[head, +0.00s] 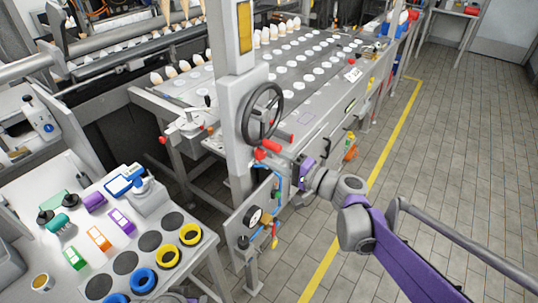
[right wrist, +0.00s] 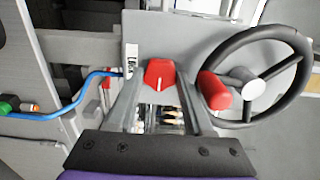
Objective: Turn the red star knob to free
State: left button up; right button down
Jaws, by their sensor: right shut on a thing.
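The red star knob (right wrist: 160,74) sits on a grey panel in the right wrist view, with a pale line on its face running nearly up and down. It also shows as a small red patch in the head view (head: 260,155), partly hidden. My right gripper (right wrist: 161,84) has one finger on each side of the knob and is shut on it. In the head view my right gripper (head: 281,163) reaches the post from the right. A small white label (right wrist: 131,60) is left of the knob; its print is too small to read.
A black handwheel (head: 262,114) with a red handle (right wrist: 214,90) is close to the right finger. A blue hose (right wrist: 75,108) runs at the left. A pressure gauge (head: 253,216) is below. A bench (head: 205,245) with rings and blocks stands left; the floor at right is clear.

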dwell(0.3)
jog(key=shift+c, duration=1.4)
grip_release()
